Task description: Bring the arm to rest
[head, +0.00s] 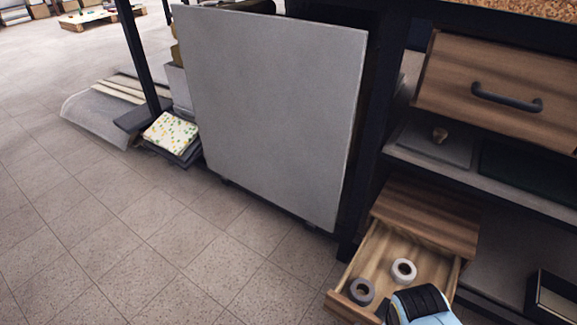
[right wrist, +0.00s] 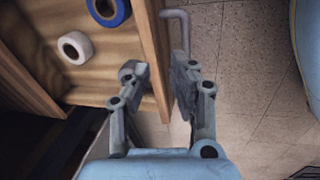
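My right gripper (right wrist: 160,72) is open and empty in the right wrist view, its two fingers apart. It is over or beside the front panel (right wrist: 153,45) of an open wooden drawer; I cannot tell whether it touches. The drawer's grey handle (right wrist: 179,25) shows just beyond the right-hand finger. In the head view, part of my right arm covers the drawer's front right corner, and the fingers are hidden. The open drawer (head: 375,247) holds a white tape roll (head: 404,271) and a dark roll (head: 361,291). My left gripper is not in view.
A closed-looking upper drawer (head: 500,85) with a dark handle sits above a shelf (head: 440,145). A large grey panel (head: 270,105) stands left of the drawers. The tiled floor (head: 130,235) at left is clear.

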